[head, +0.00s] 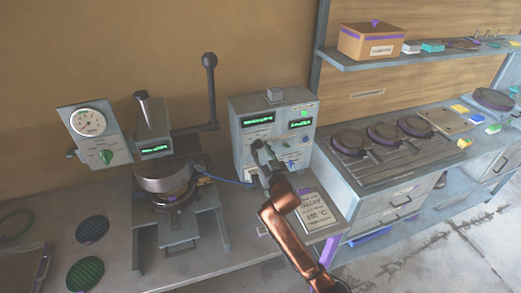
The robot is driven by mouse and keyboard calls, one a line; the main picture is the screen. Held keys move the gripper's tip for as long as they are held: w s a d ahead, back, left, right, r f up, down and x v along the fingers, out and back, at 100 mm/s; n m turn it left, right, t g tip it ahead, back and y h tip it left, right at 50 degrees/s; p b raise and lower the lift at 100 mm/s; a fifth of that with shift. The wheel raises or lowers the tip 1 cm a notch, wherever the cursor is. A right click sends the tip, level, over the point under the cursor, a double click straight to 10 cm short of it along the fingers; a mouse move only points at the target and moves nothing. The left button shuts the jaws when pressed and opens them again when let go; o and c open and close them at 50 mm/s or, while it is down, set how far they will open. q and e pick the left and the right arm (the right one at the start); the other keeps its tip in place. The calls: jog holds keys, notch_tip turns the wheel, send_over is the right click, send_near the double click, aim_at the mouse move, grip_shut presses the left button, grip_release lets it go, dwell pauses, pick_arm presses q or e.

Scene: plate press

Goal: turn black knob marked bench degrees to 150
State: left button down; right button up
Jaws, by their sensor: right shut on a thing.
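A grey control box (242,110) with two green displays stands on the bench right of the press. My right gripper (266,160) comes up from the lower right and is shut against the lower left of the box's front panel. The black knob there is hidden behind the fingers, and the jaws appear to be closed on it. A blue knob (290,164) and a green knob (305,139) show to the right of the gripper. The displays are too small to read for certain. My left gripper is out of view.
A plate press (167,178) with a tall lever (211,95) stands left of the box. A card (316,212) reading 150 °C lies at the bench's right end. Dark round plates (92,229) lie at left.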

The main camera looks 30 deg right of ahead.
jog(key=c, duration=0.5)
jog(key=shift+r+n+p, duration=0.1)
jog(key=shift+n+p, duration=0.2)
jog(key=shift+p, duration=0.1)
jog(key=shift+r+n+p, duration=0.1)
jog(key=shift+n+p, duration=0.8)
jog(key=shift+p, duration=0.1)
jog(key=n+p, duration=0.2)
jog(key=n, duration=0.1)
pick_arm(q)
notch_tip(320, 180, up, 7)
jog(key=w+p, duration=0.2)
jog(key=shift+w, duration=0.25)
pick_arm(e)
jog(key=shift+n, duration=1.7)
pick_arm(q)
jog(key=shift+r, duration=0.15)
pick_arm(e)
jog(key=shift+f, duration=0.2)
